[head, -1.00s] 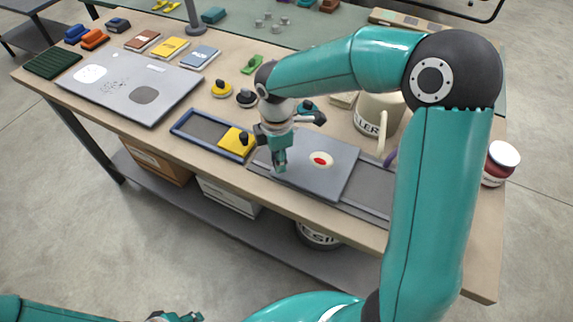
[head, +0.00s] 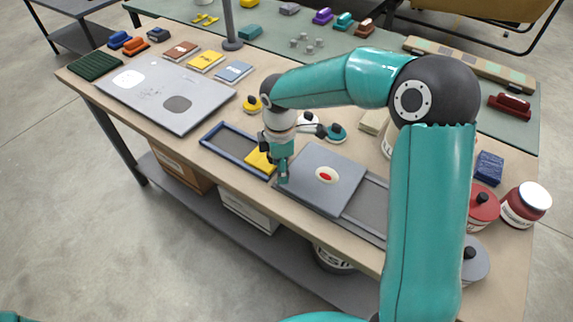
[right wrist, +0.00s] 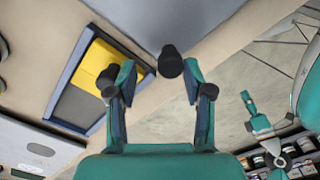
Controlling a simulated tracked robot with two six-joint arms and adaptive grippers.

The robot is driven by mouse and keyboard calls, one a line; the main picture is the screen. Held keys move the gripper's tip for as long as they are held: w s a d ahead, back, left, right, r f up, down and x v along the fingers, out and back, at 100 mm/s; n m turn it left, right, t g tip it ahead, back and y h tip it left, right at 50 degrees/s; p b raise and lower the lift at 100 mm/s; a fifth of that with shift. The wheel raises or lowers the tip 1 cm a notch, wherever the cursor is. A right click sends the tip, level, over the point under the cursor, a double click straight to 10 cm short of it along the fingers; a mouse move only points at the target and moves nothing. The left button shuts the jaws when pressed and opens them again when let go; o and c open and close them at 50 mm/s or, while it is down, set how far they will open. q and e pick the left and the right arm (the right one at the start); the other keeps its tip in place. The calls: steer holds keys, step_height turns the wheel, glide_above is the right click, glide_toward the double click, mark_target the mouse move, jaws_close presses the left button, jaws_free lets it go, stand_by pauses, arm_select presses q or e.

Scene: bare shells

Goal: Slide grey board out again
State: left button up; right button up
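The grey board (head: 336,160) with a red-and-white oval mark lies on a darker grey base (head: 368,205) that shows at its right. The board also shows at the top of the right wrist view (right wrist: 175,18). My right gripper (head: 283,176) points down at the board's left front corner. In the right wrist view its two fingers (right wrist: 160,75) are apart. A black knob (right wrist: 170,63) appears between them, nearer the right finger; contact is unclear. My left gripper (right wrist: 266,135) seems to show small in the right wrist view, its fingers unclear.
A blue-rimmed tray (head: 229,150) with a yellow block (head: 259,163) lies just left of the board. A large grey panel (head: 165,95) lies farther left. Jars and a red-lidded pot (head: 482,205) stand at the right. The table's front edge is close to the gripper.

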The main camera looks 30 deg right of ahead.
steer(key=shift+s+d, duration=0.1)
steer(key=shift+s, duration=0.1)
step_height(320, 180, up, 12)
stand_by(0.5)
stand_by(0.4)
